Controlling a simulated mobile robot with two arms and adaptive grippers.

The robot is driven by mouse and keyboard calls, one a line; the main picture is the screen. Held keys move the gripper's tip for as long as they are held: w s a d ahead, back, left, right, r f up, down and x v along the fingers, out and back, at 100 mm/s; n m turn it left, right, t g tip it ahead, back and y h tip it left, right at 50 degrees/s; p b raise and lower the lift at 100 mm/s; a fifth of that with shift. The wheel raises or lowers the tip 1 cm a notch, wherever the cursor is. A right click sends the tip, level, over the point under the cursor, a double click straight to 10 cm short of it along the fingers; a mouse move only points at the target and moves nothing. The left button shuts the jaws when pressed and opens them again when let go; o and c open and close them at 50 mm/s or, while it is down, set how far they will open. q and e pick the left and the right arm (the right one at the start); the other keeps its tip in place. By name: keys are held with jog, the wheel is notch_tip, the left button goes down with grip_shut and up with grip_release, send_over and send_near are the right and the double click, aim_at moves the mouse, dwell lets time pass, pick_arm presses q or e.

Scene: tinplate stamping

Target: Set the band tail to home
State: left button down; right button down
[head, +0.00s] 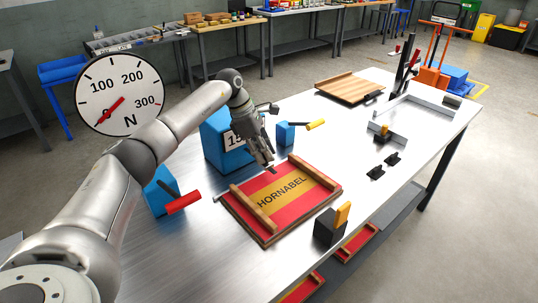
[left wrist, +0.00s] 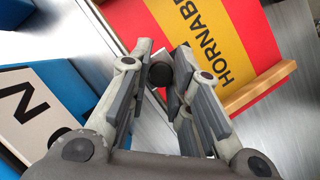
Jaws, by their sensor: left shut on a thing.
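My left gripper (head: 268,164) reaches down over the table beside the HORNABEL plate (head: 300,203), a red and yellow panel with wooden bars. In the left wrist view the gripper (left wrist: 163,70) is shut on a small dark round-ended piece (left wrist: 160,74) near the plate's edge. I cannot tell for sure whether this piece is the band tail. The blue box (head: 215,145) with a white number label stands just behind the gripper. A round dial (head: 119,94) marked N has its red needle toward the lower left. My right gripper is not in view.
A red-handled blue block (head: 160,194) stands left of the plate, and a yellow-handled one (head: 286,134) behind it. A dark block with a yellow lever (head: 329,228) stands at the front. A wooden board (head: 349,88) lies further back.

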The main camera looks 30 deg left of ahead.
pick_arm(q)
jog(key=c, duration=1.3)
grip_release()
jog(key=shift+c, duration=0.2)
jog(key=v, duration=1.2)
